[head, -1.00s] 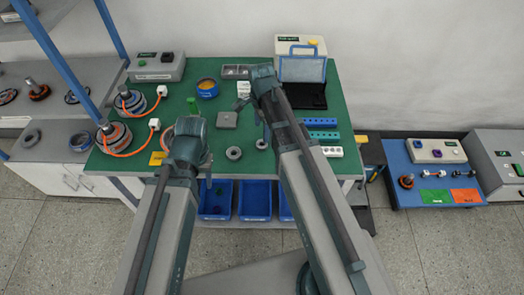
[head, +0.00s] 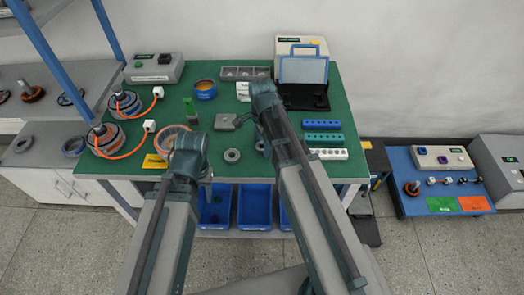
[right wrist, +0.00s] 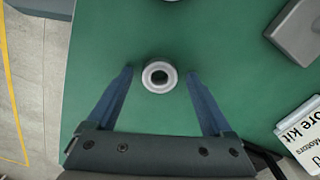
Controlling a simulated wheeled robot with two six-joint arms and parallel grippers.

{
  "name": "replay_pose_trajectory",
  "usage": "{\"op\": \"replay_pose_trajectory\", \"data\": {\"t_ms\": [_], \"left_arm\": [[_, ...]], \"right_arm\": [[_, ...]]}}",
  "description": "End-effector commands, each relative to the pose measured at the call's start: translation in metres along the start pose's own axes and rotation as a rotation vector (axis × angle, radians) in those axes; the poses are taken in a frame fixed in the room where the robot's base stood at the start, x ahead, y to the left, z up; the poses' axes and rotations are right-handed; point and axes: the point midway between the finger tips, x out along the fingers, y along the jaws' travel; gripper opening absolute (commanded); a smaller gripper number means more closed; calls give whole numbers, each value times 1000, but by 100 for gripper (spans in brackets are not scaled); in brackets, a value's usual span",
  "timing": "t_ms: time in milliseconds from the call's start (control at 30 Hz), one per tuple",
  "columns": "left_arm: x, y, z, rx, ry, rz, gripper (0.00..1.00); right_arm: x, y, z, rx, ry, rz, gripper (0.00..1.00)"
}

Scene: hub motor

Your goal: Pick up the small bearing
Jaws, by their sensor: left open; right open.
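The small bearing (right wrist: 159,76) is a pale grey ring with a dark bore, lying flat on the green table. In the right wrist view it is between and slightly ahead of the two blue fingers of my right gripper (right wrist: 160,72), which is open and empty, with gaps on both sides.
A grey block (head: 226,121) and a white kit card (head: 243,91) are behind the bearing. Blue racks (head: 322,124) and a white strip (head: 328,154) are to the right. A round orange-rimmed part (head: 170,138) is near my left arm. Blue bins (head: 254,208) are below the table.

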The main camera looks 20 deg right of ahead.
Motion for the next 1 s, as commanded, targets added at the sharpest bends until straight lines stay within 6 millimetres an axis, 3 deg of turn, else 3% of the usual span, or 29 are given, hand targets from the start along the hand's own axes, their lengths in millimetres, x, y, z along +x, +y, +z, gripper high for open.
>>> {"op": "replay_pose_trajectory", "data": {"t_ms": [133,600,1000], "left_arm": [[-1,0,0,0,0,0,50],[-1,0,0,0,0,0,50],[-2,0,0,0,0,0,50]], "right_arm": [[-1,0,0,0,0,0,85],[-1,0,0,0,0,0,1],[-2,0,0,0,0,0,0]]}}
